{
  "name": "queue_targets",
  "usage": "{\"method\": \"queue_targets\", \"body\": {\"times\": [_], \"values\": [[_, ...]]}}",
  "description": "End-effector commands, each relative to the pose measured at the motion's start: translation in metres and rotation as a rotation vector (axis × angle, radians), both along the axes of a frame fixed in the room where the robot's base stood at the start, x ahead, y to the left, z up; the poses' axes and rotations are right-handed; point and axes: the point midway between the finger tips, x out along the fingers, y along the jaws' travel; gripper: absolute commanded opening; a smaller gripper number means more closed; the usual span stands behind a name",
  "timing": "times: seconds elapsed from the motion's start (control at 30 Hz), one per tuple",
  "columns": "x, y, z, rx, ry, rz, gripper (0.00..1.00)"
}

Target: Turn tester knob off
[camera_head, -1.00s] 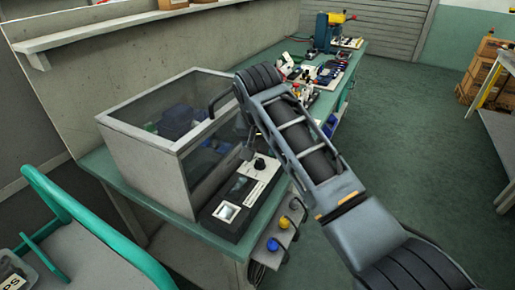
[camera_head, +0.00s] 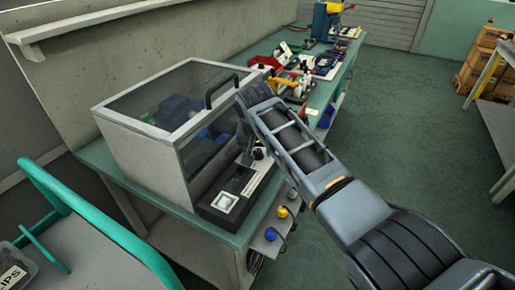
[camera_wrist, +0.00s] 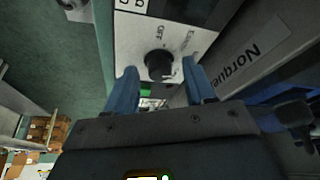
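The tester (camera_head: 215,211) is a black box with a pale panel at the front of the green bench. Its black round knob (camera_wrist: 158,64) sits on the pale panel, beside the printed word OFF, in the wrist view. The knob also shows small and dark in the head view (camera_head: 259,153). My gripper (camera_wrist: 162,88) is open, with one blue finger on each side of the knob's near edge. I cannot tell whether the fingers touch it. The knob's exact pointing direction is unclear. In the head view my wrist partly hides the gripper beside the knob.
A clear-sided case (camera_head: 150,140) with a black handle stands directly left of the tester. Yellow and blue round parts (camera_head: 282,212) sit on the bench's front side. Tools crowd the bench (camera_head: 170,229) farther back.

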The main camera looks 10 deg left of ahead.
Motion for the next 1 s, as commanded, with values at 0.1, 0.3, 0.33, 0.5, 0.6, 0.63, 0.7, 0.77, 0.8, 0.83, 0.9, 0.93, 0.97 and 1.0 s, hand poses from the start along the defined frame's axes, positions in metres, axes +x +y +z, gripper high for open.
{"method": "queue_targets", "body": {"times": [0.1,0.3,0.33,0.5,0.6,0.63,0.7,0.77,0.8,0.83,0.9,0.93,0.97,1.0], "values": [[-0.0001,0.0,0.0,0.0,0.0,0.0,0.43],[-0.0001,-0.0001,0.0001,0.0,0.0,0.0,0.24],[-0.0002,-0.0001,0.0,0.0,0.0,0.0,0.21],[-0.0002,-0.0002,-0.0001,0.0,0.001,0.0,0.04],[-0.0002,-0.0002,-0.0001,0.0,0.001,0.0,0.0],[-0.0002,-0.0002,-0.0001,0.0,0.001,0.0,0.0],[-0.0003,-0.0003,0.0,0.0,0.001,0.003,0.0],[-0.0003,-0.0004,0.0,0.0,0.001,0.01,0.0],[-0.0003,-0.0004,0.0,0.0,0.001,0.018,0.0],[-0.0003,-0.0005,0.0001,0.0,0.001,0.026,0.0],[-0.0004,-0.0007,0.0,0.0,0.002,0.049,0.0],[-0.0005,-0.0008,0.0,0.001,0.002,0.062,0.0],[-0.0004,-0.001,0.0,0.001,0.003,0.076,0.0],[-0.0005,-0.0014,0.0,0.001,0.003,0.098,0.0]]}}
